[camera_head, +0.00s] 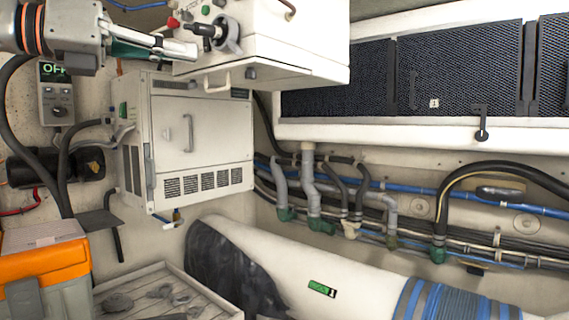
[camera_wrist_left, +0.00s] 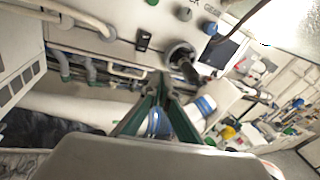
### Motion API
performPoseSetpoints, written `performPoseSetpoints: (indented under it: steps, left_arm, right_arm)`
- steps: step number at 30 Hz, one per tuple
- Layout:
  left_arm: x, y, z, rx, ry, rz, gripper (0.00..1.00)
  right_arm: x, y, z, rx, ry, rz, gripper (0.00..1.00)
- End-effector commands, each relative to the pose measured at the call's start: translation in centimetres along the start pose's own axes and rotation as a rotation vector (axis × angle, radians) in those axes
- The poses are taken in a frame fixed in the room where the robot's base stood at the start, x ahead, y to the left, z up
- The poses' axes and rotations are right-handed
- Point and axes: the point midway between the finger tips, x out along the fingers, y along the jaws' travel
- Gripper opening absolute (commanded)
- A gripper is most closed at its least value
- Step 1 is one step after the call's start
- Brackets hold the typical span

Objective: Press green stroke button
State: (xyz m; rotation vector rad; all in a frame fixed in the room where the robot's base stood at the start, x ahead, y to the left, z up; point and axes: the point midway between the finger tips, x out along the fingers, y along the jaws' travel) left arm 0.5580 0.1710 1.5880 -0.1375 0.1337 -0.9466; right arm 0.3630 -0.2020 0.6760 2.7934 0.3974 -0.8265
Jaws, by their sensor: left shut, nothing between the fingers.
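A white control box (camera_head: 265,50) hangs at the top middle, with a red knob (camera_head: 172,22), a small green button (camera_head: 205,10) and a black lever in a grey ring (camera_head: 228,35) on its face. In the left wrist view a green button (camera_wrist_left: 152,2) shows at the top edge, and the black lever (camera_wrist_left: 186,66) lies lower. My left gripper (camera_head: 192,50) is shut and empty, its fingertips close to the box beside the lever. In the wrist view its teal fingers (camera_wrist_left: 160,88) meet below the lever; contact cannot be told. My right gripper is out of view. No button label is readable.
A grey switch unit (camera_head: 56,95) is on the left wall. Pipes and hoses (camera_head: 400,200) run along the right. An orange-lidded case (camera_head: 45,262) is lower left.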

Motion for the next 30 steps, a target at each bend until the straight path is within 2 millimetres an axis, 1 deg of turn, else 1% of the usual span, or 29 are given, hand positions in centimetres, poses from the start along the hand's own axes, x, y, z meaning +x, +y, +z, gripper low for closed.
performPoseSetpoints:
  steps: [1,3,5,6,8,9,11,12,17,23,24,26,27,29,30]
  left_arm:
    - [2.1,0.3,-2.5,-0.056,0.015,-0.057,0.00]
    - [4.2,0.3,-5.1,-0.129,0.019,-0.131,0.00]
    - [5.8,0.2,-7.3,-0.198,0.018,-0.192,0.00]
    - [6.7,0.3,-8.8,-0.246,0.014,-0.229,0.00]
    - [8.0,0.3,-10.9,-0.324,0.006,-0.283,0.00]
    - [8.8,0.4,-12.2,-0.377,-0.001,-0.316,0.00]
    - [9.7,0.5,-14.2,-0.460,-0.017,-0.362,0.00]
    - [10.3,0.7,-15.5,-0.519,-0.029,-0.389,0.00]
    - [12.0,1.8,-20.6,-0.764,-0.094,-0.473,0.00]
    - [13.0,4.3,-27.4,-1.098,-0.206,-0.517,0.00]
    - [13.1,5.0,-28.9,-1.166,-0.232,-0.515,0.00]
    - [13.1,6.0,-31.3,-1.272,-0.272,-0.509,0.00]
    - [13.1,6.8,-33.0,-1.341,-0.299,-0.500,0.00]
    - [12.9,7.9,-35.6,-1.445,-0.343,-0.481,0.00]
    - [12.8,8.6,-37.5,-1.516,-0.372,-0.464,0.00]
  right_arm:
    - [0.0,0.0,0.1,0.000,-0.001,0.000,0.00]
    - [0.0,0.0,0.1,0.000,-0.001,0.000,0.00]
    - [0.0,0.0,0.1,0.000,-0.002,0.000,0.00]
    - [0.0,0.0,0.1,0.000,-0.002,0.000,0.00]
    - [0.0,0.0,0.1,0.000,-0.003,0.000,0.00]
    - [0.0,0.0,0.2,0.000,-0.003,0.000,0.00]
    - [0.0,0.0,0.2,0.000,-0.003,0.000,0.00]
    - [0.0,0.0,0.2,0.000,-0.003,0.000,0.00]
    - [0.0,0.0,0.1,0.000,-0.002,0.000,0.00]
    - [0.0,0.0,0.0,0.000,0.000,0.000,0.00]
    - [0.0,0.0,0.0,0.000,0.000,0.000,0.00]
    - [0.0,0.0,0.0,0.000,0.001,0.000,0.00]
    - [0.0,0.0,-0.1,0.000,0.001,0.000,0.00]
    - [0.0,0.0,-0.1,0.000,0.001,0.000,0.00]
    - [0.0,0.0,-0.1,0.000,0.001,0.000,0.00]
